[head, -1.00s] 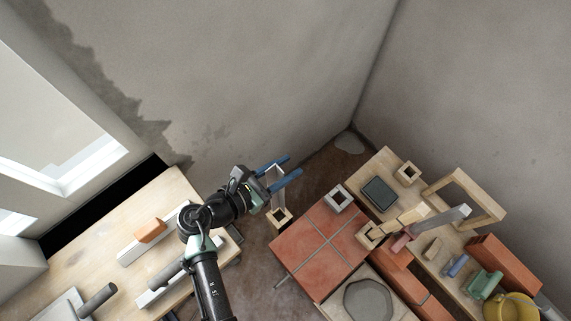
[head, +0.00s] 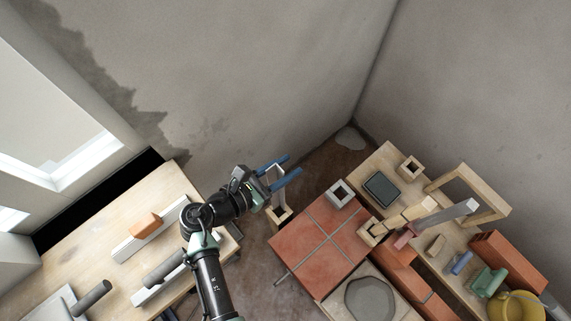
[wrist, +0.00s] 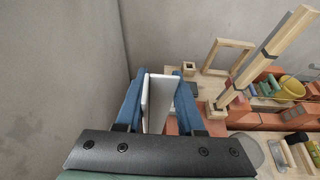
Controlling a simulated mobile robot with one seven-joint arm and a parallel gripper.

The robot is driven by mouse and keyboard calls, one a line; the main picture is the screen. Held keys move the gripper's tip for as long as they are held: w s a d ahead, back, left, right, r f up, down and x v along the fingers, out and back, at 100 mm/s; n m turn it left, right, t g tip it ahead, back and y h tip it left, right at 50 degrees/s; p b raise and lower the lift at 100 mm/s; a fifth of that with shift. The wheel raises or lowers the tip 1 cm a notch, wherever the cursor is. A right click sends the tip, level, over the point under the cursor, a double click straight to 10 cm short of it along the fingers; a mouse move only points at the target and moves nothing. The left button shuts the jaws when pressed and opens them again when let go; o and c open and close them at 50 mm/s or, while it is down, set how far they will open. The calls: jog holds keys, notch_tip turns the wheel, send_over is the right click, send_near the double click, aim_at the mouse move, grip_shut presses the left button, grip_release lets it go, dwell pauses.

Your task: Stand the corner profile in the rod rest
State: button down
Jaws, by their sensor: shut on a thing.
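My gripper (head: 294,166) has two blue fingers and is shut on the pale, angled corner profile (head: 275,177). The profile is upright between the fingers in the wrist view (wrist: 158,101); its lower end is hidden there. In the head view a square wooden holder (head: 279,217) shows just below the profile; I cannot tell whether they touch. Other square holders are a grey one (head: 341,192) on the red tiles, a wooden one (head: 372,232) with a wooden bar, and an empty-looking wooden one (head: 410,167). I cannot tell which is the rod rest.
The red tiled surface (head: 312,243) lies right of my gripper. A crowded wooden bench (head: 391,157) holds a dark tray (head: 381,188), a wooden frame (head: 493,211), bricks and a yellow bucket (head: 517,306). A wooden table (head: 82,231) stands left. Walls close the back.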

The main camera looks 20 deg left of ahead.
jog(key=shift+f, duration=0.85)
dwell(0.8)
jog(key=shift+f+b, duration=0.7)
jog(key=shift+f, duration=0.15)
jog(key=shift+f+b, duration=1.65)
jog(key=shift+f, duration=0.4)
jog(key=shift+c, duration=2.2)
grip_release()
jog(key=b+v, duration=0.2)
jog(key=v, duration=1.1)
